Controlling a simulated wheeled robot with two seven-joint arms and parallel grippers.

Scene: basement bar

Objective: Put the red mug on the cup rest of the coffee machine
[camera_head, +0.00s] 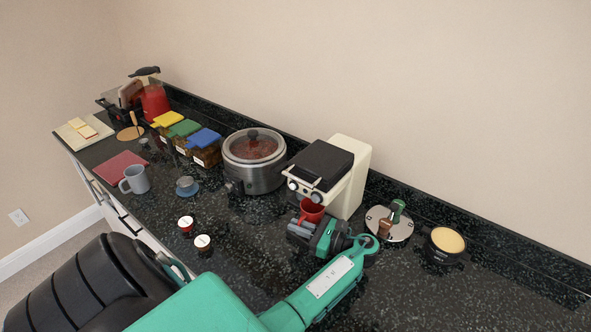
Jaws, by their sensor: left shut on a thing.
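The coffee machine (345,183), cream with a dark top and knobs on its front, stands against the back splash right of the middle. The small red mug (312,209) is at the machine's front, just below the knobs. My left gripper (309,232) is shut on the mug and partly covers its lower part. The cup rest is hidden behind the mug and gripper, so I cannot tell whether the mug touches it. My right gripper is not in view.
A slow cooker (262,180) stands left of the machine, and a round metal plate with tools (392,226) and a portafilter-like cup (446,242) stand to its right.

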